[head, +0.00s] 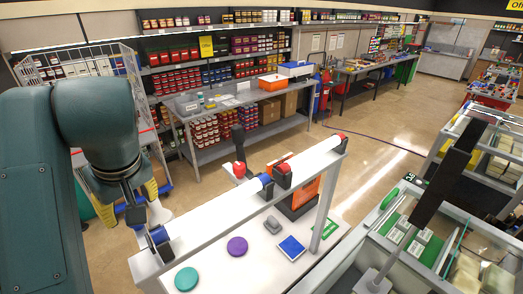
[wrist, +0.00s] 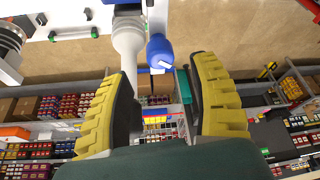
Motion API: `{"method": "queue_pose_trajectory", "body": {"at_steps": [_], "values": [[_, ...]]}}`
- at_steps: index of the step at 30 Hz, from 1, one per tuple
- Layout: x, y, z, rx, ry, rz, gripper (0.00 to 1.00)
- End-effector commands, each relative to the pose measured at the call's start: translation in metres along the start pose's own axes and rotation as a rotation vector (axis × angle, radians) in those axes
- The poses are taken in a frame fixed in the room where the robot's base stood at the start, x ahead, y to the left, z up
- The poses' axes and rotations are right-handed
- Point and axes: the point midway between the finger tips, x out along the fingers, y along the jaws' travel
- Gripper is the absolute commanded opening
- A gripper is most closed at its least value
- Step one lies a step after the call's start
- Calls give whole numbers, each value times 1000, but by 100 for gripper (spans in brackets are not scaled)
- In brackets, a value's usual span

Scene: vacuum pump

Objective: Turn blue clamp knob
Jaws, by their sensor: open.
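The blue clamp knob (wrist: 159,53) shows in the wrist view just beyond and between my fingertips, with a pale slot or mark on its end. A white bulb-shaped fitting (wrist: 128,38) stands beside it on the left. My gripper (wrist: 161,70) is open, with one yellow ribbed finger on each side, and nothing is visibly clamped. In the head view my gripper (head: 134,203) is at the left end of the white pipe (head: 215,212), where a dark blue clamp part (head: 158,237) shows. Whether a finger touches the knob cannot be told.
The white table below holds a green disc (head: 186,279), a purple disc (head: 237,246) and a blue square (head: 291,247). Stocked shelves (head: 182,83) and a grey bench (head: 245,98) stand behind.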

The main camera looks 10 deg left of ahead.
Motion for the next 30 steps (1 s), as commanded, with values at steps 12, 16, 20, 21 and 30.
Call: {"method": "queue_pose_trajectory", "body": {"at_steps": [12,16,20,21,30], "values": [[-87,0,-1,-2,3,0,62],[-107,0,-1,-3,3,0,62],[-95,22,-4,39,54,48,62],[-94,28,-5,50,71,63,62],[-85,86,-7,157,232,205,62]]}}
